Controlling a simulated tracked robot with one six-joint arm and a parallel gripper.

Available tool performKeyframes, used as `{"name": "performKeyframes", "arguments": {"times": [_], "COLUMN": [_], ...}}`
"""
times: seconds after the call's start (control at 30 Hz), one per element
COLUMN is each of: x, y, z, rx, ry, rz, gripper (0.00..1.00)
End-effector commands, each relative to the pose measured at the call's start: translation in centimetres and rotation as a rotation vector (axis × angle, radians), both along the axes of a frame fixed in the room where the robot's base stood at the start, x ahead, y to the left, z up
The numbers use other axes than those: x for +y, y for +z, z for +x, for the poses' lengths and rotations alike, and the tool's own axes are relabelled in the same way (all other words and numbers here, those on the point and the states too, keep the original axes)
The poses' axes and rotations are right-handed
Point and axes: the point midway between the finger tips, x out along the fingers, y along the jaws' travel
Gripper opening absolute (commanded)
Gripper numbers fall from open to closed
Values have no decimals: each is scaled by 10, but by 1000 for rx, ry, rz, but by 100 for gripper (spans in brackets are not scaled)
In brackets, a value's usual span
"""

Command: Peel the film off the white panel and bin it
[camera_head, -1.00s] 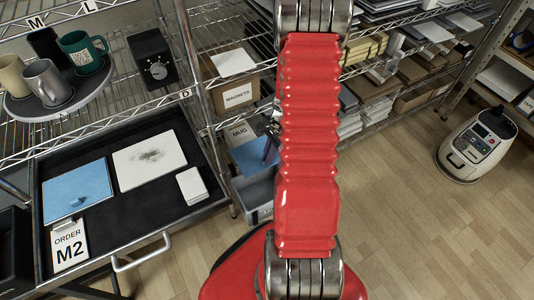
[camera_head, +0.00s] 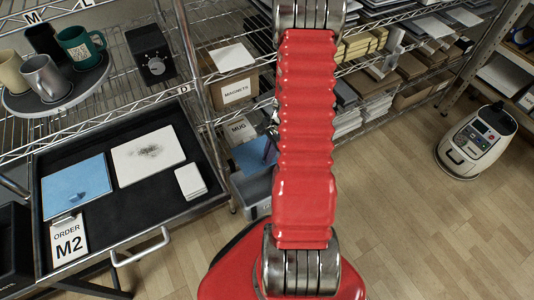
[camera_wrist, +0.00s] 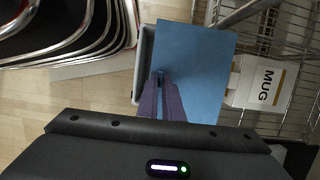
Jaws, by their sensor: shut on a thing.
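The white panel (camera_head: 148,157) lies in the black tray with a dark grey smudge on its bare face. My gripper (camera_wrist: 160,78) has purple fingers shut on the edge of a blue film sheet (camera_wrist: 200,65). In the head view the blue film (camera_head: 247,157) shows beside the shelf, partly hidden behind my arm. It hangs over a grey bin (camera_head: 252,188); the bin's rim also shows along the film's left edge in the wrist view (camera_wrist: 144,60). The film covers most of the bin's opening, so its inside is hidden.
The black tray (camera_head: 120,218) also holds a blue-faced panel (camera_head: 77,186), a small white stack (camera_head: 190,181) and an order card reading M2 (camera_head: 68,240). Mugs stand on a round tray (camera_head: 55,95) upper left. A wire shelf stands behind. The wooden floor right is clear up to a white machine (camera_head: 477,143).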

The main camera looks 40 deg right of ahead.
Motion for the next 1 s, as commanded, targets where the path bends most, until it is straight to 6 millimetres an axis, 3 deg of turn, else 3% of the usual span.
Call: {"name": "performKeyframes", "arguments": {"times": [0.3, 0.67, 0.7, 1.0], "x": [0, 0, 0, 0], "y": [-28, -31, -31, -31], "z": [-1, 0, -1, -1], "rx": [1, 0, 0, 0], "ry": [-2, -2, -2, -2], "rz": [1, 1, 1, 1], "gripper": [0, 0, 8, 28]}}
